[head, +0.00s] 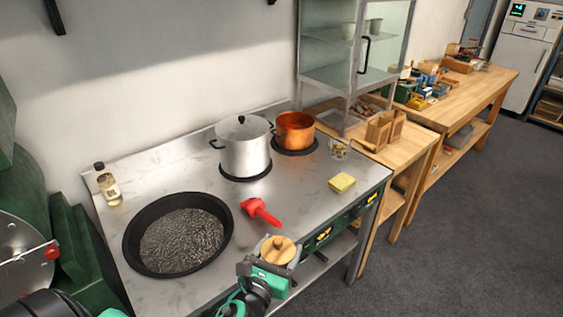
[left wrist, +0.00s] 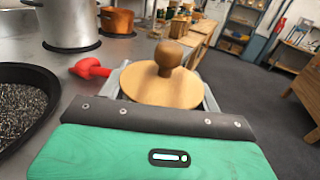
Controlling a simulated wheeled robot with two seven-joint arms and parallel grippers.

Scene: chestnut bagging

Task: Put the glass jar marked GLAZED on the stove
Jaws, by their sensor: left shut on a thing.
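My left gripper (head: 277,255) is shut on a jar with a round wooden lid and knob (head: 278,249), near the stove's front edge. The lid and knob (left wrist: 165,72) also fill the middle of the left wrist view. The jar's body is mostly hidden by the gripper, and no marking can be read on it. The steel stove (head: 300,196) carries a black pan of dark grains (head: 130,247), a silver pot (head: 245,150) and a copper pot (head: 295,130). My right gripper is not in view.
A red object (head: 262,211) lies on the steel top just behind the held jar. A yellow sponge (head: 341,183) and a small glass (head: 340,149) are to its right. A bottle (head: 107,186) stands at the back left. Bare steel shows between the red object and the sponge.

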